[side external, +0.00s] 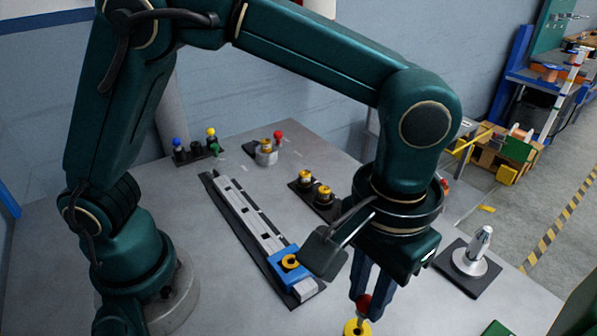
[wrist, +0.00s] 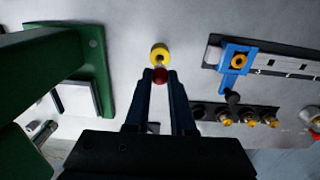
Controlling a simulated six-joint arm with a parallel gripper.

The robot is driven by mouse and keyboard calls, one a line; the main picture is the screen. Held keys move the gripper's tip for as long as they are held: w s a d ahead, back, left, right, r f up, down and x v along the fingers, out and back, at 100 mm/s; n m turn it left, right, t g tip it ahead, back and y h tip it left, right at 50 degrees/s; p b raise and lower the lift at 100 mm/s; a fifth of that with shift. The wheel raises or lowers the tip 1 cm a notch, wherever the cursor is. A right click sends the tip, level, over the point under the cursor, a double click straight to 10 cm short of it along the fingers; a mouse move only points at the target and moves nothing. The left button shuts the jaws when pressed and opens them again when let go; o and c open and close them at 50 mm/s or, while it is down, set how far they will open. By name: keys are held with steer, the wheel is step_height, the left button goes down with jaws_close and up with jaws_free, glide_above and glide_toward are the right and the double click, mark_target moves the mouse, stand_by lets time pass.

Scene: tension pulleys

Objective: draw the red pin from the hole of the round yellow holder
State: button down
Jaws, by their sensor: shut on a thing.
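The red pin (side external: 364,302) shows as a round red head between the fingertips of my gripper (side external: 367,300), low in the side view. My gripper is shut on this head. The round yellow holder (side external: 356,328) is right below the pin, at the bottom edge of the side view. In the wrist view, the red head (wrist: 160,76) sits between the two fingers and the yellow holder (wrist: 160,52) shows just beyond the tips. The pin's lower part is mostly hidden, so I cannot tell how deep it is in the hole.
A long rail with a blue slider (side external: 287,263) lies left of my gripper. Yellow-topped pulleys (side external: 323,195) on a dark base stand behind. A silver post on a dark plate (side external: 470,265) stands at right. Pegs with coloured knobs (side external: 198,148) are at the back.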

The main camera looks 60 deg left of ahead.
steer(key=shift+r, duration=2)
steer(key=shift+w+a, duration=0.1)
steer(key=w+a+r, duration=0.1)
steer(key=a, duration=1)
steer(key=w+a+r, duration=0.2)
steer(key=a, duration=0.9)
steer(key=shift+w+a+r, duration=0.15)
steer(key=shift+w+a, duration=0.1)
steer(key=shift+a, duration=0.15)
